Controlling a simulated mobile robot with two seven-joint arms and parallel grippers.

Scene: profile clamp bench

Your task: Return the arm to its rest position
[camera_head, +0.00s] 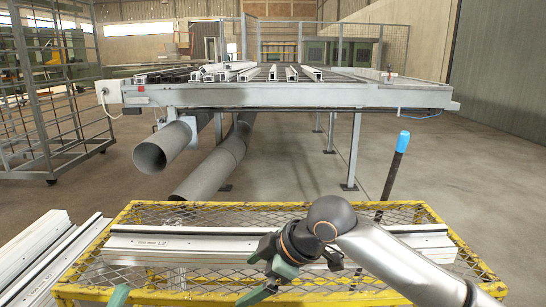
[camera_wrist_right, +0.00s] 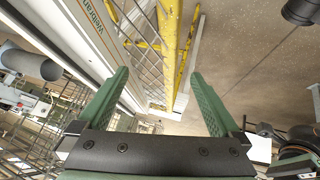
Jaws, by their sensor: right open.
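My right gripper (camera_head: 266,284) comes in from the right in the head view, over the front of a yellow mesh bench (camera_head: 290,209). Its green fingers point down and left. In the right wrist view the fingers (camera_wrist_right: 160,75) are spread apart with nothing between them. A long pale profile (camera_head: 180,250) lies across the bench, partly hidden behind my right gripper and arm. It also shows along the left of the wrist view (camera_wrist_right: 92,38), with lettering. A green tip (camera_head: 118,296) at the lower left edge looks like part of my left gripper; the rest is out of view.
More pale profiles (camera_head: 45,255) are stacked left of the bench. A dark post with a blue top (camera_head: 403,141) stands behind the bench at right. A large machine table (camera_head: 280,95) with grey pipes (camera_head: 168,146) stands farther back. Open floor lies between.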

